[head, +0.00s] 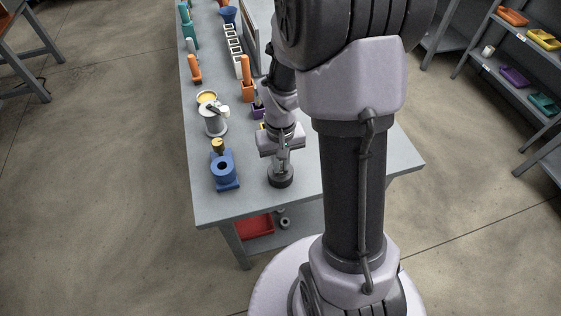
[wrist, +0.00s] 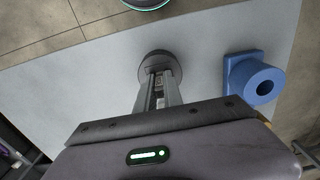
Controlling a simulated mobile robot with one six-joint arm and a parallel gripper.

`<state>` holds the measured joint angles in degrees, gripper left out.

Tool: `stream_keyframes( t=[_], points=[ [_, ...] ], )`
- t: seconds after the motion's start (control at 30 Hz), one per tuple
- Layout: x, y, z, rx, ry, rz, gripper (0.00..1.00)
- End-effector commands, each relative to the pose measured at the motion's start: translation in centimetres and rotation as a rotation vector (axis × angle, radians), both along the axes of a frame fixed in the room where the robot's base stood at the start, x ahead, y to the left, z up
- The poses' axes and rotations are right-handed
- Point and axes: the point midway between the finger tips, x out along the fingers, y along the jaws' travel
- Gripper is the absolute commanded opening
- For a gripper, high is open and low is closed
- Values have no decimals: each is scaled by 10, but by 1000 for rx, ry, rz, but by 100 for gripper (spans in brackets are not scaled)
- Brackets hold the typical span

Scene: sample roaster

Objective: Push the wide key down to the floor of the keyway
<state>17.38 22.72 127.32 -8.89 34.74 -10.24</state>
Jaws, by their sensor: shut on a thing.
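A dark round block (head: 281,180) stands on the bench near its front end, and it also shows in the wrist view (wrist: 148,57). The keyway is not clearly visible; my fingers cover part of the block's top. My gripper (head: 283,164) points down over the block, with its fingertips at the block's top. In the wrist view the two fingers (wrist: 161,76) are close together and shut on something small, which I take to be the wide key. The key is mostly hidden between the fingers, so I cannot tell how deep it sits.
A blue block with a round bore (head: 225,180) stands left of the dark block, with clear bench between them. The bench's front edge is close by.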

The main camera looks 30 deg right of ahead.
Motion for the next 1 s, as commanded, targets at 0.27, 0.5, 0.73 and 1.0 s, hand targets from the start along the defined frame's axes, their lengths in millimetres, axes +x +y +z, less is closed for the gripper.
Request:
stream_keyframes(
  t=[0.27, 0.5, 0.73, 1.0],
  points=[
    [0, 0, -2, 0, 0, 0, 37],
    [0, 0, -2, 0, 0, 0, 37],
    [1, 0, 45, -1, -4, 0, 37],
    [1, 0, 135, -1, -4, -1, 37]
  ],
)
